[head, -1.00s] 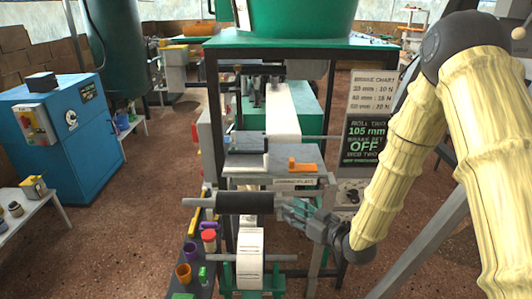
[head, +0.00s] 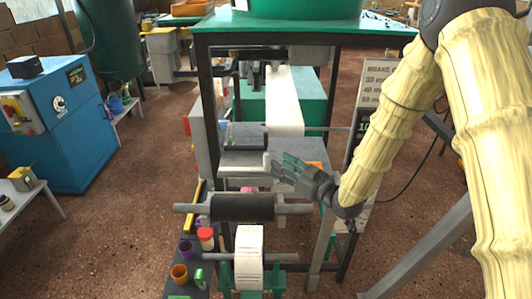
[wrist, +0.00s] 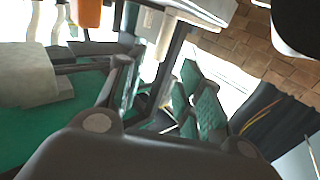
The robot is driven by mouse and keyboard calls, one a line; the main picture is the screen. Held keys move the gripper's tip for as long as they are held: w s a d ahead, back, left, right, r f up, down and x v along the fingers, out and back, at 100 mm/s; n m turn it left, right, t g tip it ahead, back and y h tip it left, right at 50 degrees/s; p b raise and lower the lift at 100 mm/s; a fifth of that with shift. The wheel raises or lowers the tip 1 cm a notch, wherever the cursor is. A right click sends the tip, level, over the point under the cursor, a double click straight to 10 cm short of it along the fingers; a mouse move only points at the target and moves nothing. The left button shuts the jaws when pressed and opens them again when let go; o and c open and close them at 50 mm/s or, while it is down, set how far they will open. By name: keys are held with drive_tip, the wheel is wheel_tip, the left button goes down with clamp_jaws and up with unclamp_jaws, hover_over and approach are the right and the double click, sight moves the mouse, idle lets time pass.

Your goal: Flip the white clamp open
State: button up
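A small white piece (head: 267,160), which looks like the white clamp, shows at the left of my gripper's fingertips on the grey splicing plate (head: 240,159). Its lever position is too small to tell. My gripper (head: 280,166) reaches in from the right, just above the plate. Its green-padded fingers stand apart with nothing visibly held. In the wrist view my gripper (wrist: 163,88) also shows a gap between its fingers. I cannot tell whether it touches the white piece. An orange clamp (head: 315,165) is partly hidden behind the gripper.
A black-barred clamp (head: 243,141) sits at the plate's back left. A white paper web (head: 284,100) runs down behind the plate. A black roller (head: 243,207) lies across the front. Green-topped frame posts (head: 210,100) flank the work area. Small cups (head: 180,273) stand at lower left.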

sight(266, 154)
drive_tip(key=p+x, duration=0.2)
drive_tip(key=x, duration=0.6)
drive_tip(key=shift+w+f, duration=0.1)
drive_tip(key=shift+f, duration=0.1)
clamp_jaws()
